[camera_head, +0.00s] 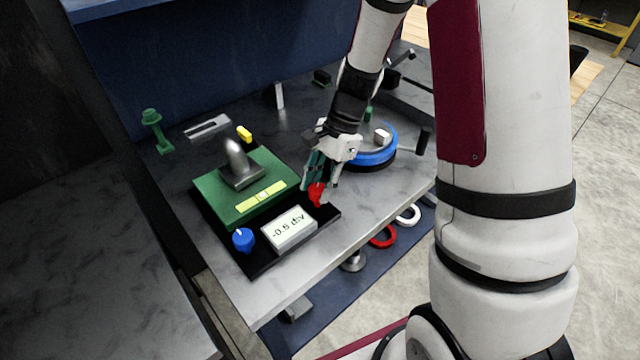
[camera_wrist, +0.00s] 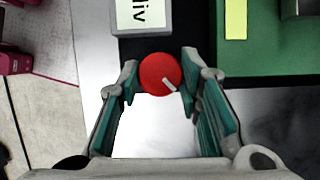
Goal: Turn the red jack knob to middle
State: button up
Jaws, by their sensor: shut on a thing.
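The red jack knob (camera_head: 316,194) stands at the right front corner of the black base of the tilting positioner. In the wrist view the red knob (camera_wrist: 160,74) shows its round top with a white pointer line aimed to the lower right. My gripper (camera_head: 325,190) comes down from above, its fingers on either side of the knob. In the wrist view my gripper (camera_wrist: 160,80) is shut on the knob. The white display (camera_head: 289,229) reads "-0.5 div". The green plate (camera_head: 228,203) carries a yellow level strip (camera_head: 261,195) and a grey metal piece.
A blue knob (camera_head: 243,239) stands at the left front corner of the base. A blue round turntable (camera_head: 378,154) stands behind my gripper to the right. A green stand (camera_head: 155,130) is at the far left. Red (camera_head: 383,236) and white (camera_head: 408,214) rings are below the table's front edge.

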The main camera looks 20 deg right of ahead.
jog(key=n, duration=0.2)
jog(key=n+g, duration=0.1)
jog(key=n, duration=0.1)
jog(key=shift+w+a+n+g+h, duration=0.1)
jog(key=shift+w+n+g+h, duration=0.05)
jog(key=shift+n+g+h, duration=0.2)
jog(key=n, duration=0.2)
jog(key=n+g+h, duration=0.1)
jog(key=n, duration=0.1)
jog(key=shift+n+h, duration=0.25)
jog(key=shift+a, duration=0.1)
jog(key=o, duration=1.1)
jog(key=shift+r, duration=0.1)
jog(key=v, duration=1.2)
